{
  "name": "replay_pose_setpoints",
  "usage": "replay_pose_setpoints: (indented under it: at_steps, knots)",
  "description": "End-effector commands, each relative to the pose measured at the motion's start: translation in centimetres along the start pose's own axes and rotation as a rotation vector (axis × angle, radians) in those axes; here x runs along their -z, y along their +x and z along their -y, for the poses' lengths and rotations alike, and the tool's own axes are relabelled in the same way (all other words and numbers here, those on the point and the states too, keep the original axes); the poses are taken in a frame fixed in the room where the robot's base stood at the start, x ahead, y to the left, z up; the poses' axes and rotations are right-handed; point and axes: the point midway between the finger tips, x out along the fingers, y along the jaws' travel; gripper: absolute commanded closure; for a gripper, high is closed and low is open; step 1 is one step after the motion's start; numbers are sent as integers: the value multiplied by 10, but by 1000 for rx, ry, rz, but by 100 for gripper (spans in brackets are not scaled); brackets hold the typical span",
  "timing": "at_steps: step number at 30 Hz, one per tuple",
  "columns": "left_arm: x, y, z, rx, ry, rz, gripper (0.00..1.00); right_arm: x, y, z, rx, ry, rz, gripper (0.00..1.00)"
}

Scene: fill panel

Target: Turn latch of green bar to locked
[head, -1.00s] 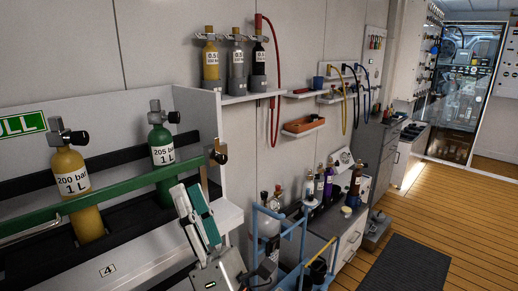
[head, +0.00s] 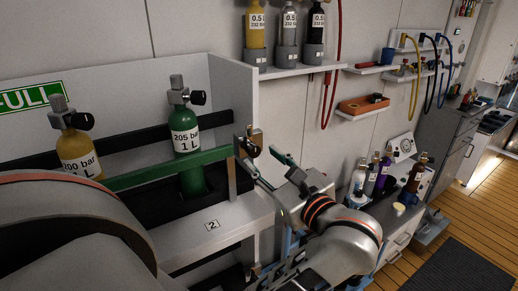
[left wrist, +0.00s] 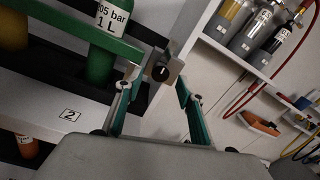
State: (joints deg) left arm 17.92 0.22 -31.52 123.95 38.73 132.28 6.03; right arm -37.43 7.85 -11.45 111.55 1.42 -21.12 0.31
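The green bar (head: 165,168) runs across the front of a yellow bottle (head: 78,146) and a green bottle (head: 186,137). Its latch, a dark knob on a metal plate (head: 248,143), sits at the bar's right end, by the shelf's end panel. In the left wrist view the latch (left wrist: 160,72) shows between the fingertips. My left gripper (head: 266,166) is open, with its teal-padded fingers on either side of the latch (left wrist: 158,84). I see no clear grip on it, and contact cannot be told. My right gripper is not in view.
A wall shelf (head: 300,69) with small bottles is above right of the latch. The panel's white end wall (head: 232,90) stands close behind it. An orange tray (head: 362,106) and hanging hoses are farther right. My left arm covers the lower left.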

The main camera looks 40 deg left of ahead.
Motion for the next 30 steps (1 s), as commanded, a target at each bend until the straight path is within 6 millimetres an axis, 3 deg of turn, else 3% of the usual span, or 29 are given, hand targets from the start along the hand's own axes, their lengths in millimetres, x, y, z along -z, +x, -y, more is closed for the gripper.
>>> replay_pose_setpoints:
  at_steps: [3, 9, 20, 21, 25, 30]
  knots:
    - [-3, 19, 0, -1, 1, 5, 61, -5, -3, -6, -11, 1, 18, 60]
    - [-2, 39, 0, -1, 2, 4, 61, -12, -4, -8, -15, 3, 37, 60]
    - [0, 45, 0, -1, 2, 1, 61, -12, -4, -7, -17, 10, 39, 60]
    - [0, 45, 0, -1, 2, 1, 64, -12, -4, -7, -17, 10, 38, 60]
    - [0, 45, 0, -1, 2, 1, 98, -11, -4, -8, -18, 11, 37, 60]
    - [0, 45, 0, 0, 1, 2, 100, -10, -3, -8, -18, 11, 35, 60]
